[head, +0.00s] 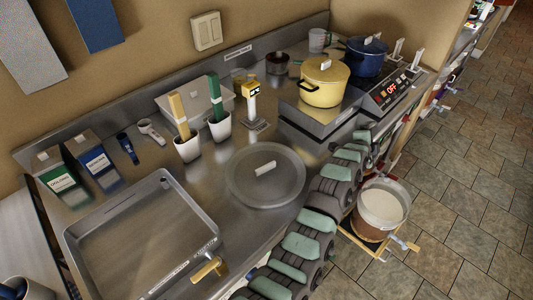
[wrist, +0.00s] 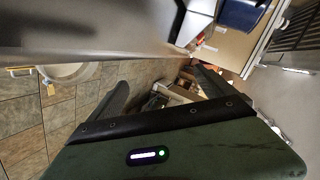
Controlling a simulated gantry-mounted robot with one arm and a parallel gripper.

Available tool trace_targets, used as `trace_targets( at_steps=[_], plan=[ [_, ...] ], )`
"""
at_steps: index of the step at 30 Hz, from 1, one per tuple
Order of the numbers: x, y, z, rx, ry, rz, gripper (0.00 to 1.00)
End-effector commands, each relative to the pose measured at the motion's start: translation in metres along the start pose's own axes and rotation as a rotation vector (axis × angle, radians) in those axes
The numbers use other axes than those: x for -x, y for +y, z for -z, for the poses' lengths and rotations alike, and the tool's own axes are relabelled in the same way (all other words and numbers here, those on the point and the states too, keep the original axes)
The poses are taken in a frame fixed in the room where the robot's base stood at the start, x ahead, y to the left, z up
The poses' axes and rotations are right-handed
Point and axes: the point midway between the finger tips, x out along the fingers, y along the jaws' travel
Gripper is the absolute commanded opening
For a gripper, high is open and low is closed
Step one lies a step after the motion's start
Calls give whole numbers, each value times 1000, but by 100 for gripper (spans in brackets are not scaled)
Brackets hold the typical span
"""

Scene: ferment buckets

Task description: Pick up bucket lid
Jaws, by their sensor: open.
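The bucket lid (head: 240,188) is a round, clear grey disc with a short pale handle (head: 265,168) on top. It lies flat on the steel counter in the head view, right of the sink tray. My gripper (wrist: 160,77) is open in the wrist view, with its two dark fingers spread and nothing between them. In the head view my green and black arm runs along the counter's front edge, right of the lid and apart from its handle. The fingers are hard to make out there. I cannot make out the lid in the wrist view.
An open bucket (head: 383,205) with pale contents stands low in front of the counter. A yellow pot (head: 324,85) and blue pot (head: 367,60) stand behind. Two white cups (head: 187,150) with tools stand behind the lid. The steel tray (head: 110,205) is at left.

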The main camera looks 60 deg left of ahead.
Motion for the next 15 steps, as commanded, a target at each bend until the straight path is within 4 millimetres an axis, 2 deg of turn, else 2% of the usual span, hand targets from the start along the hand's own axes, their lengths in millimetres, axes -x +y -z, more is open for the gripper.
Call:
trace_targets(
  at_steps=[1, 5, 7, 11, 12, 15],
  plan=[
    [12, -33, -12, -67, -32, -65, 94],
    [38, -50, -60, -255, -92, -286, 94],
    [66, -58, -89, -362, -117, -425, 94],
    [136, -70, -141, -532, -141, -692, 94],
    [159, -74, -155, -571, -143, -768, 94],
    [215, -80, -183, -646, -140, -939, 94]
  ],
)
